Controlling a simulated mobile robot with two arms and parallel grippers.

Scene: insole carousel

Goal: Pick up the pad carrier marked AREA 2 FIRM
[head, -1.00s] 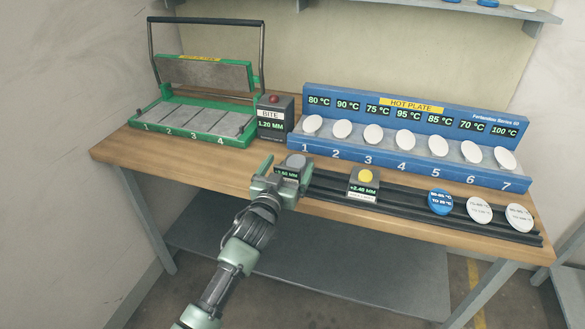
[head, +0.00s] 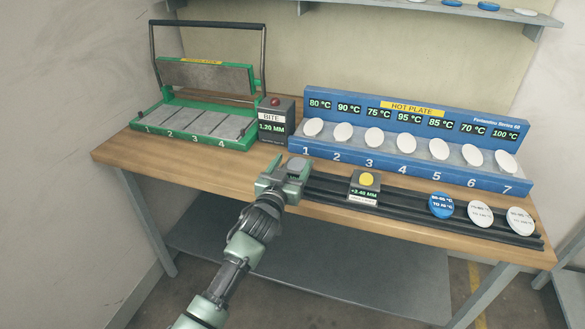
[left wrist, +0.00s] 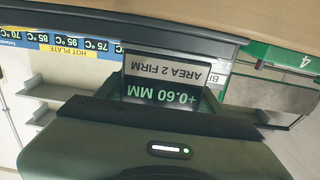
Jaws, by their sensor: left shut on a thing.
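The pad carrier marked AREA 2 FIRM (left wrist: 165,75) shows upside down in the left wrist view, with +0.60 MM on its display. In the head view this dark carrier (head: 297,164) with a grey round top is at the left end of the black rails (head: 420,205), mostly hidden by my left gripper (head: 284,178). The gripper is shut on the carrier. I cannot tell whether the carrier touches the rails. My right gripper is not in view.
A second carrier (head: 365,188) with a yellow disc, reading +2.40 MM, stands on the rails to the right. One blue disc (head: 440,205) and two white discs are further right. Behind are the blue hot plate (head: 400,168), the BITE box (head: 273,122) and a green press (head: 200,120).

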